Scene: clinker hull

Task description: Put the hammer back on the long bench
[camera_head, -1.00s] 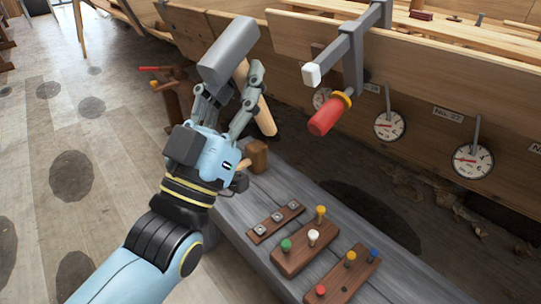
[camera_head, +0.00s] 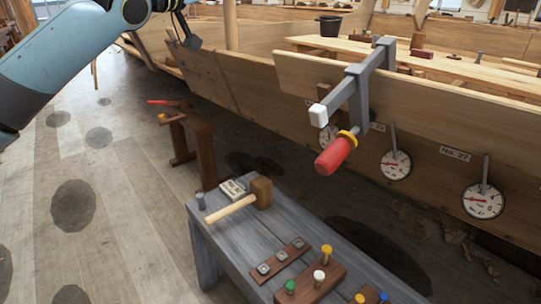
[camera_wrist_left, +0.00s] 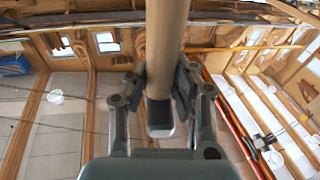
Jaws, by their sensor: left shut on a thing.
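My left gripper (camera_wrist_left: 162,85) is shut on the hammer's pale wooden handle (camera_wrist_left: 167,28), which runs up between its fingers in the left wrist view. The hammer's head is not clear in either view. In the head view my left arm reaches to the top edge, and most of the gripper is cut off. A long pale wooden bench (camera_head: 475,72) stands at the back right, beyond the hull planks, with small tools on it. The hammer is held in the air, away from this bench. My right gripper is not in view.
A clamp with a red handle (camera_head: 334,156) juts from the hull plank (camera_head: 300,80). A grey low bench (camera_head: 228,238) holds a wooden mallet (camera_head: 261,191) and peg boards. Round gauges (camera_head: 396,164) hang on the hull. A black bucket (camera_head: 330,25) stands behind. The floor at left is open.

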